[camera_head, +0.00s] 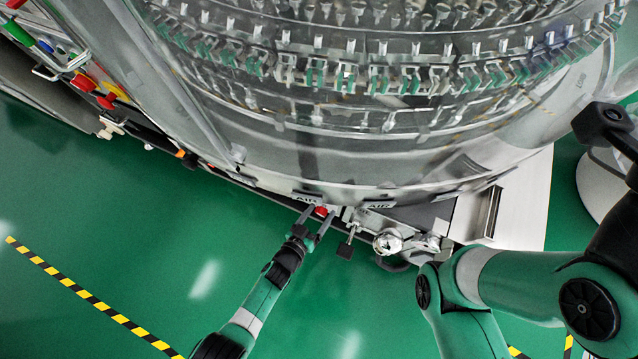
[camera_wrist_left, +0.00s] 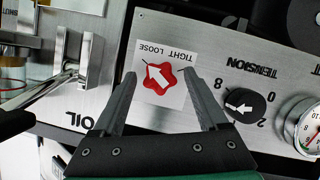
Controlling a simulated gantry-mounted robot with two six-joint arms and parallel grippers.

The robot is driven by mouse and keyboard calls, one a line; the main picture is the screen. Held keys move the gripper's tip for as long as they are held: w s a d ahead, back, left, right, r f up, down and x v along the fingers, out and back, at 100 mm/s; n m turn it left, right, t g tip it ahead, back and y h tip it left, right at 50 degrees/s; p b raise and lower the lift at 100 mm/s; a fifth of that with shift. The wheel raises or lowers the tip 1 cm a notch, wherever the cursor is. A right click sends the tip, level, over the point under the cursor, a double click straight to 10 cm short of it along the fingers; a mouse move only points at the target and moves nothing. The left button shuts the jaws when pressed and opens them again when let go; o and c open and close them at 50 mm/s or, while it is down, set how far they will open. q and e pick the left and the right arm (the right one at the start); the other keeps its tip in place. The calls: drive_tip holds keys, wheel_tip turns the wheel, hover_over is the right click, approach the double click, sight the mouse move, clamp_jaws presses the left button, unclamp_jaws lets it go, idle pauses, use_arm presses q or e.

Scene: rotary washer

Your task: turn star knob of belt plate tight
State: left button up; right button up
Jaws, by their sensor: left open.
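The red star knob (camera_wrist_left: 159,77) with a white arrow shows in the left wrist view on a white label (camera_wrist_left: 178,96) marked TIGHT and LOOSE. The label text appears upside down, and the arrow points up and left, toward the side where TIGHT and LOOSE are printed. My left gripper (camera_wrist_left: 165,88) is open, with its two fingers on either side of the knob and a gap to it on both sides. In the head view the knob (camera_head: 321,211) shows as a small red spot between the left fingertips (camera_head: 319,214). My right gripper is not clearly visible.
A black TENSION knob (camera_wrist_left: 239,105) and a pressure gauge (camera_wrist_left: 304,128) sit right of the star knob in the wrist view. Metal fittings (camera_wrist_left: 80,60) marked OIL stand left. The large round machine (camera_head: 350,100) fills the head view's top; green floor (camera_head: 130,220) is open.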

use_arm(q)
clamp_jaws()
drive_tip(key=shift+m, duration=0.3)
idle(0.3)
drive_tip(key=shift+d+m+y, duration=0.1)
drive_tip(key=shift+m+y, duration=0.2)
drive_tip(key=shift+d+r+m+t+y+p, duration=0.1)
drive_tip(key=shift+m+t+y+p, duration=0.3)
drive_tip(key=shift+m+y, duration=0.55)
drive_tip(key=shift+s+m+y, duration=0.1)
drive_tip(key=shift+m+y, duration=0.15)
drive_tip(key=shift+m, duration=0.5)
